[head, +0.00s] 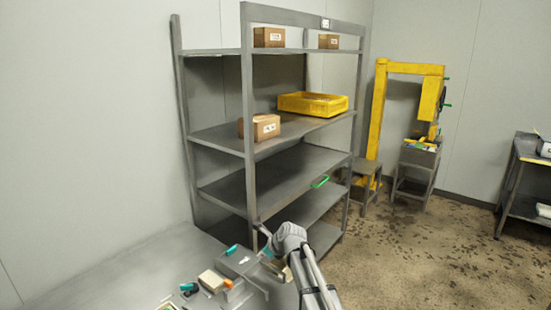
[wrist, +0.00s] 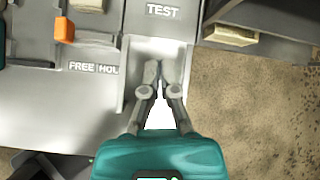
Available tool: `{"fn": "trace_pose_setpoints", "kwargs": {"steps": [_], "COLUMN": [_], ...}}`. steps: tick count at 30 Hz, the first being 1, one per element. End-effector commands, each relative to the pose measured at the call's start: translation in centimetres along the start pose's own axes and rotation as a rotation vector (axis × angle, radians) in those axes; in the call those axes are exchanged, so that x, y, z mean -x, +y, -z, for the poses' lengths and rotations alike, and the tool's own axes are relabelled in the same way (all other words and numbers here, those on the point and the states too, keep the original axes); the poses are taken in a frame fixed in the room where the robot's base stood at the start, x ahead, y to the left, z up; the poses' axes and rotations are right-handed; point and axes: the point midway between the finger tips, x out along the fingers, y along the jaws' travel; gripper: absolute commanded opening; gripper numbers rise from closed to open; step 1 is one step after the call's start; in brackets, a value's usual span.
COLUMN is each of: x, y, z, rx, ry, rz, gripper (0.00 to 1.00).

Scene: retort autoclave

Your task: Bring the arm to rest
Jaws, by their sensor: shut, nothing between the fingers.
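My gripper (wrist: 158,68) shows in the wrist view with its two grey fingers together and nothing between them. It hangs over the grey bench top, close to the bench's right edge, beside the printed word TEST. I cannot tell how far the fingertips are above the surface. In the head view my arm reaches in from the bottom over the right end of the bench (head: 110,275), and its wrist hides most of the gripper.
An orange-ended item (wrist: 65,29) lies left of the fingers. A steel shelf rack (head: 270,180) stands behind the bench, bearing a yellow crate (head: 313,104) and cartons. A yellow machine frame (head: 378,110) stands farther right. Speckled floor (head: 420,255) is open right of my arm.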

Motion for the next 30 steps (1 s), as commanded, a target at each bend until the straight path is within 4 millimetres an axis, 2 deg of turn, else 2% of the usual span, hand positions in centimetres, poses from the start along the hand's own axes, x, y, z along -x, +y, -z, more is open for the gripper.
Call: {"fn": "trace_pose_setpoints", "kwargs": {"steps": [14,30], "x": [5.5,12.6], "y": [3.3,7.7], "z": [8.8,18.1], "rx": [0.662,1.373], "ry": [0.196,0.333], "rz": [-0.107,-0.405], "gripper": [0.00,0.00]}}
